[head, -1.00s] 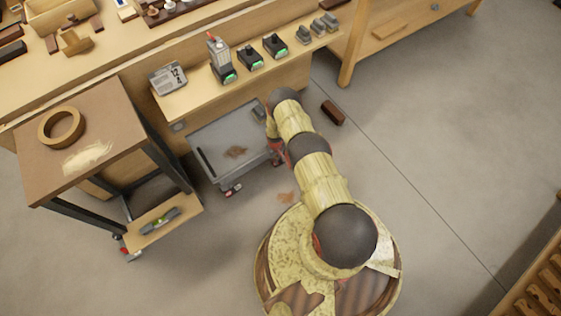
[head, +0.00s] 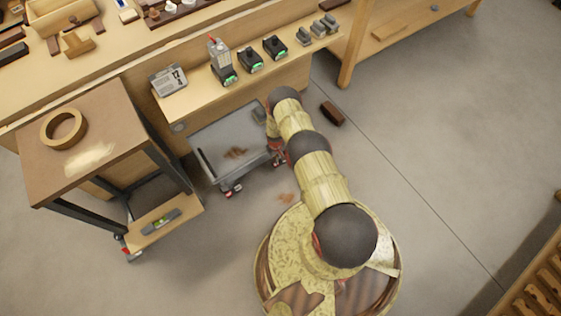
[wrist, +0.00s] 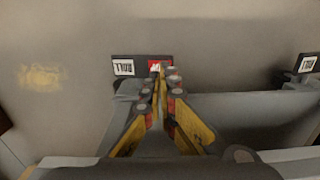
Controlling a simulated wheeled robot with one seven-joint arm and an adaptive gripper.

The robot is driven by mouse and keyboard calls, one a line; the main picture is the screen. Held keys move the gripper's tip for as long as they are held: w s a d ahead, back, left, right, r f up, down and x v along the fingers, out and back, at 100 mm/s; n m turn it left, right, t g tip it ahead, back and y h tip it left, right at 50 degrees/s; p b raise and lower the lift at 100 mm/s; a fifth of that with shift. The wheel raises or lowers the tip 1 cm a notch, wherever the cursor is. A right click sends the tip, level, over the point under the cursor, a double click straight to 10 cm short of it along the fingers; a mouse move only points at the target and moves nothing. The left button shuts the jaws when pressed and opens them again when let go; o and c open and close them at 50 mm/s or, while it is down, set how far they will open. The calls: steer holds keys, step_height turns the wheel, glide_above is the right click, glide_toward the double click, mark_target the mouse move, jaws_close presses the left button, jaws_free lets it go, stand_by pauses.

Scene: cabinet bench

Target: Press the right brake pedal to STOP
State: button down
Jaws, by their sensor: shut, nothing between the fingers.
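My gripper (wrist: 159,80) is shut and empty, its yellow fingers pointing away from the wrist camera. Its tips overlap a dark brake pedal in the wrist view, with a white-lettered half (wrist: 123,67) on the left and a red half (wrist: 154,64) on the right. I cannot tell whether the tips touch it. A second pedal (wrist: 307,64) shows at the right edge. In the head view the low grey cart (head: 213,160) stands under the bench, with a red-marked caster (head: 231,190) at its front. My arm partly hides the cart's right corner, and the gripper there is unclear.
A brown-topped side table (head: 105,115) with a ring on it stands left of the cart. The bench shelf (head: 195,97) above holds several small devices. A dark red block (head: 332,114) lies on the floor. The floor to the right is open.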

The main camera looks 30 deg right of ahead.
step_height(320, 180, up, 5)
steer(key=p, duration=0.2)
steer(key=shift+p, duration=0.3)
stand_by(0.6)
